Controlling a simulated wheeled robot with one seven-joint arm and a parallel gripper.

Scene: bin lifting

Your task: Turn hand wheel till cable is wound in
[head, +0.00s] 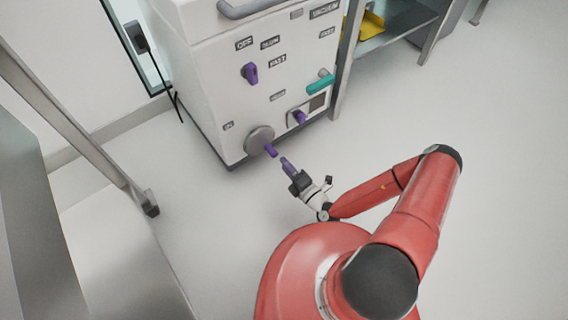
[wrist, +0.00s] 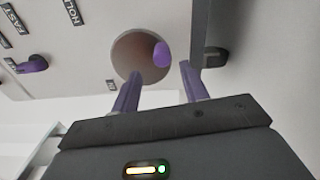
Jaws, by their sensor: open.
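The hand wheel (head: 258,141) is a grey disc low on the front of the white cabinet, with a purple handle (head: 270,150) sticking out of it. In the wrist view, the wheel (wrist: 133,62) and its handle (wrist: 161,54) are ahead of my gripper. My gripper (head: 286,163) has purple fingers and is open, just short of the handle and apart from it. In the wrist view, the handle shows between the fingertips of my gripper (wrist: 160,76). A thin black cord (head: 179,105) shows left of the cabinet; I cannot tell whether it is the cable.
The white cabinet (head: 200,60) also carries a purple knob (head: 250,73), a teal handle (head: 320,84), another purple knob (head: 299,117) and a grey bar handle (head: 255,8). A metal shelf (head: 400,35) holds a yellow item (head: 368,22). The floor on the right is clear.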

